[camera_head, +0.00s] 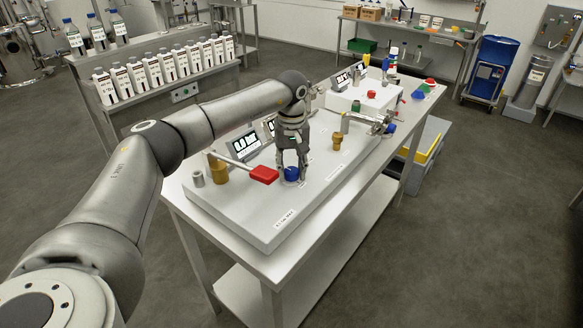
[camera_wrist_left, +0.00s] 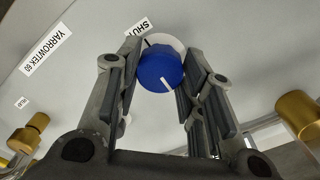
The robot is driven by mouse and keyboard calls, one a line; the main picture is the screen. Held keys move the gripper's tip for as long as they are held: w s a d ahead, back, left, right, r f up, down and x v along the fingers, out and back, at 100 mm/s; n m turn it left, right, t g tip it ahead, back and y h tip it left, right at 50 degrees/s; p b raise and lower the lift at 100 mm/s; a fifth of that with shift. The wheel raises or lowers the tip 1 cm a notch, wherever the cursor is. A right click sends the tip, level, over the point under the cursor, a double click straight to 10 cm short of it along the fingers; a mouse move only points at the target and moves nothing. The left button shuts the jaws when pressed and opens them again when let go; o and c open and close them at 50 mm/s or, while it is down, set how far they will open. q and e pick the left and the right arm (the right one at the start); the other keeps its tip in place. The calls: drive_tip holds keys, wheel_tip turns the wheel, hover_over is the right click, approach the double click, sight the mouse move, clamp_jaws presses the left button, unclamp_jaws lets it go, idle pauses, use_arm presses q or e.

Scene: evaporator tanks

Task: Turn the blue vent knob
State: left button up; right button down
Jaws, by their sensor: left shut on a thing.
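The blue vent knob (camera_head: 292,173) sits on the white panel (camera_head: 262,226) near its front edge. In the left wrist view the knob (camera_wrist_left: 160,70) is round, with a white pointer line on its face and a white disc behind it. My left gripper (camera_head: 292,180) reaches down over the knob from above. Its fingers (camera_wrist_left: 158,80) stand on either side of the knob, shut on it. Part of a label beside the knob is hidden by a finger. My right gripper is in neither view.
A red-handled lever (camera_head: 264,175) lies just left of the gripper. A brass fitting (camera_head: 337,140) stands to the right. Small display screens (camera_head: 245,142) stand behind. White bottles (camera_head: 150,70) line a shelf at the back left. The panel's front right is clear.

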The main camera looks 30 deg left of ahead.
sight(292, 170)
use_arm(q)
drive_tip(key=shift+r, duration=0.15)
drive_tip(key=o, duration=1)
drive_tip(key=shift+o, duration=0.2)
wheel_tip(292, 170, up, 12)
idle(0.5)
